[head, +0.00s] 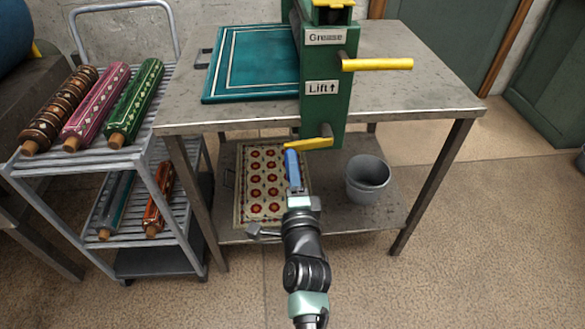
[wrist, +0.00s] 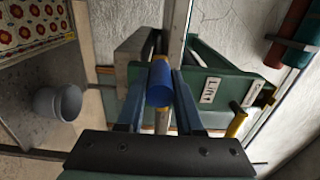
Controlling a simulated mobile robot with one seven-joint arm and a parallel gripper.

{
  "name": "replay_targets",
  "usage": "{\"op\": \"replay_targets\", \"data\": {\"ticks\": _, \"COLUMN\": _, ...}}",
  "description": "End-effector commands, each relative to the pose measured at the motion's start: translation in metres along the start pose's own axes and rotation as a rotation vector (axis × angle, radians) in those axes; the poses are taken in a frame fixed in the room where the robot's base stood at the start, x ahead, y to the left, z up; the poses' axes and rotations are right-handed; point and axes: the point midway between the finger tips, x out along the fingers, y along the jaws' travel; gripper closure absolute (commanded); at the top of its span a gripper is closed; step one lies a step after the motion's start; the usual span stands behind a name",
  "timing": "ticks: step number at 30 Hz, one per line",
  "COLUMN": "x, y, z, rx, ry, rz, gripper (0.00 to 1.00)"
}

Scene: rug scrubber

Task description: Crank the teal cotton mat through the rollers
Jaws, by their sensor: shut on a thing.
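The teal mat (head: 250,65), with a pale border line, lies flat on the metal table left of the green roller machine (head: 324,105). Its right end meets the machine, and I cannot tell how far it reaches between the rollers, which are hidden. A yellow crank arm (head: 308,143) is on the machine's front, low down, pointing left. Its blue grip (head: 291,163) points toward me. My gripper (head: 295,186) is shut on this grip; the wrist view shows the blue grip (wrist: 160,82) between both fingers.
A yellow lever (head: 378,64) sticks out right above the "Lift" label. A patterned mat (head: 243,215) and a grey bucket (head: 368,180) are on the lower shelf. A cart (head: 150,152) with several rolled mats stands left. The tabletop right of the machine is clear.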

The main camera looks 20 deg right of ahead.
Motion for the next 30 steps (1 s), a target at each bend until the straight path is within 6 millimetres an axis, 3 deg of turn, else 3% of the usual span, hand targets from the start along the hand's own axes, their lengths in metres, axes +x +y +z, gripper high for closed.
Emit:
{"op": "replay_targets", "data": {"ticks": 21, "x": -0.002, "y": 0.049, "z": -0.018, "rx": 0.0, "ry": 0.004, "rz": 0.016, "gripper": 1.0}}
{"op": "replay_targets", "data": {"ticks": 26, "x": -0.001, "y": 0.051, "z": -0.018, "rx": 0.0, "ry": -0.002, "rz": 0.014, "gripper": 1.0}}
{"op": "replay_targets", "data": {"ticks": 27, "x": -0.001, "y": 0.05, "z": -0.017, "rx": 0.0, "ry": -0.003, "rz": 0.014, "gripper": 0.63}}
{"op": "replay_targets", "data": {"ticks": 30, "x": -0.001, "y": 0.048, "z": -0.016, "rx": 0.0, "ry": -0.005, "rz": 0.012, "gripper": 0.45}}
